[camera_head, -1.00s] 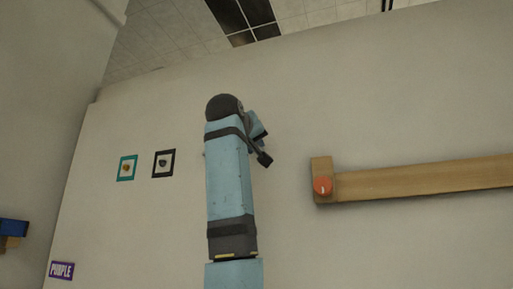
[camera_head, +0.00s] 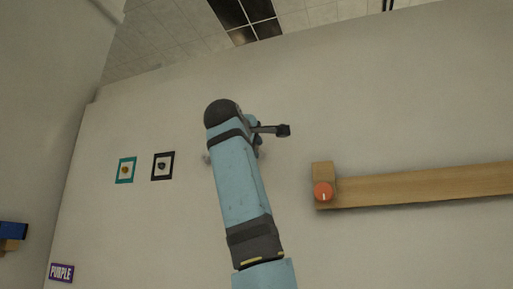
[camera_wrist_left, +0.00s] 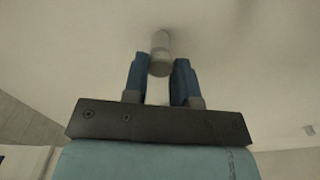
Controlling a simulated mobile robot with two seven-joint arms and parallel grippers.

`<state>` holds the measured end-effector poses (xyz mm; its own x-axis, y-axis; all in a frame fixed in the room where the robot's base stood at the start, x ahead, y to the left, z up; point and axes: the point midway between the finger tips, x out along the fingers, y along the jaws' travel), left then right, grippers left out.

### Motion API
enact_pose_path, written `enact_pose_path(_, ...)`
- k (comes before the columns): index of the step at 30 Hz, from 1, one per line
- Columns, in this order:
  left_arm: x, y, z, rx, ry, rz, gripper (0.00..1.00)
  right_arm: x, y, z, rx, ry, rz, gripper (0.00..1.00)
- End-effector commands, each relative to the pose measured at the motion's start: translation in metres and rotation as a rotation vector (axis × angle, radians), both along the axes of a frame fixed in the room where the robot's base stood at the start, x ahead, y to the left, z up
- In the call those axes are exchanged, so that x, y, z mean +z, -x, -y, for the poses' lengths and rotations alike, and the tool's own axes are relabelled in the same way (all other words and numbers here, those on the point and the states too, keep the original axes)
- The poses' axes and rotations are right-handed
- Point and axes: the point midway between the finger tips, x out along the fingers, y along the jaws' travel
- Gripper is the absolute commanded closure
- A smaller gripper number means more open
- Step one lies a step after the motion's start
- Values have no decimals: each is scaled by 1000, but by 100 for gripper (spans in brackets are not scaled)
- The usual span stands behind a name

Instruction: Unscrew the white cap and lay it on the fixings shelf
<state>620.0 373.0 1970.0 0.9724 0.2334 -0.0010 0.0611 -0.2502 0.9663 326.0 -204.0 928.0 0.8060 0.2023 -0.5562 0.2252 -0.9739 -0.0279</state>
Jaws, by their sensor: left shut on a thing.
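In the left wrist view a short pale cylinder, which I take for the white cap (camera_wrist_left: 160,58), stands out from the wall between the blue fingers of my left gripper (camera_wrist_left: 160,70). The gripper is shut on it. I cannot tell whether it is still joined to the wall. In the head view my left arm hides the cap and most of the left gripper. My right gripper is not in view. No shelf can be named for sure as the fixings shelf.
A wooden ledge (camera_head: 420,187) with an orange knob (camera_head: 323,193) at its left end runs along the wall. Teal (camera_head: 125,170) and black (camera_head: 162,166) framed pictures and a purple sign (camera_head: 61,272) hang at left. A blue-and-wood object (camera_head: 12,232) shows at the left edge.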

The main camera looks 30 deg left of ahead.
Motion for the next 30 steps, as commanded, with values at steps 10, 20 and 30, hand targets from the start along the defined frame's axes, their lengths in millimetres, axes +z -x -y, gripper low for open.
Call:
enact_pose_path(10,1,1,0,-1,68,18,96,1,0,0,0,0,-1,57)
enact_pose_path(20,0,1,0,-1,442,107,96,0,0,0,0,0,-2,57)
enact_pose_path(30,0,1,0,0,443,107,61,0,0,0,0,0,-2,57)
